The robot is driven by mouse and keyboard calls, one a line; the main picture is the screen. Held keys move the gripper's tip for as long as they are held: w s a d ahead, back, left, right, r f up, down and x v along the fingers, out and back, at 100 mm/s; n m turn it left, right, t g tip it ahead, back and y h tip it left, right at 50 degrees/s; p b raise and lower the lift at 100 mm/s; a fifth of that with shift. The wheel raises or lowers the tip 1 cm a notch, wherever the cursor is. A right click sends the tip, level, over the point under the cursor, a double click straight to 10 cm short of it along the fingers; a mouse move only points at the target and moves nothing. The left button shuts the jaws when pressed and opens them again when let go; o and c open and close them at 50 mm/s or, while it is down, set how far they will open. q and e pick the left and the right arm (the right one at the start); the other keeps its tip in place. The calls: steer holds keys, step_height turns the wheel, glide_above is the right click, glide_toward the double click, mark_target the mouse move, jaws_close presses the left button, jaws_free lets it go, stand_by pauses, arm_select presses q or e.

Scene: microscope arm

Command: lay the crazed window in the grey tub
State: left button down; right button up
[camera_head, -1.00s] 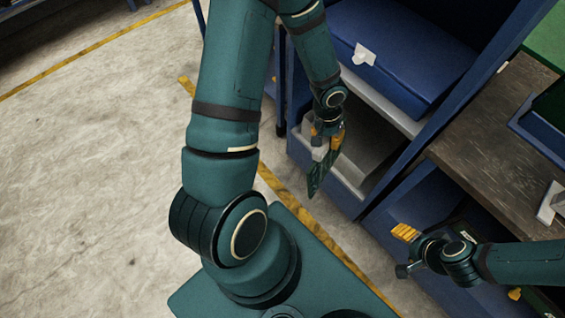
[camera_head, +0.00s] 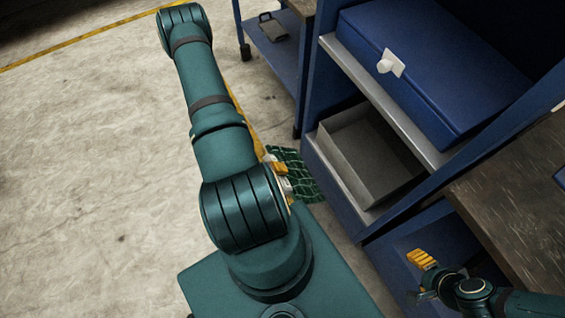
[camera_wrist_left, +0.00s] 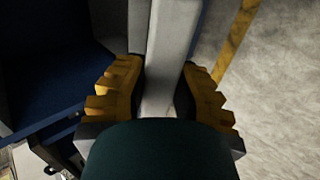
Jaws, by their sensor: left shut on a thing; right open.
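The crazed window (camera_head: 302,176) is a dark green panel with a net of pale lines, beside the shelf's lower corner in the head view. My left gripper (camera_head: 284,184) is shut on its left edge. My arm hides part of both. In the left wrist view my gripper's yellow fingers (camera_wrist_left: 162,88) stand either side of a pale grey strip (camera_wrist_left: 165,50). The grey tub (camera_head: 345,182) sits in the shelf's lower bay, right of the window and apart from it. Its visible inside looks empty. My right gripper (camera_head: 425,276) is open at lower right.
A blue case (camera_head: 440,65) with a white knob lies on the shelf board above the tub. A blue shelf upright (camera_head: 322,75) stands left of the tub. A dark worktop (camera_head: 520,190) is at right. Open floor (camera_head: 90,180) fills the left.

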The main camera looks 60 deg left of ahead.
arm_select(q)
steer(key=w+d+f+b, duration=0.1)
steer(key=w+d+b, duration=0.15)
steer(key=w, duration=3.15)
steer(key=w+f, duration=0.1)
steer(key=f, duration=0.7)
steer(key=w+f, duration=0.2)
steer(key=f, duration=0.7)
steer(key=shift+w+d+f+p, duration=0.2)
steer(key=shift+w+p, duration=0.1)
steer(key=shift+p, duration=0.1)
steer(key=c, duration=0.8)
jaws_free()
step_height(320, 180, up, 10)
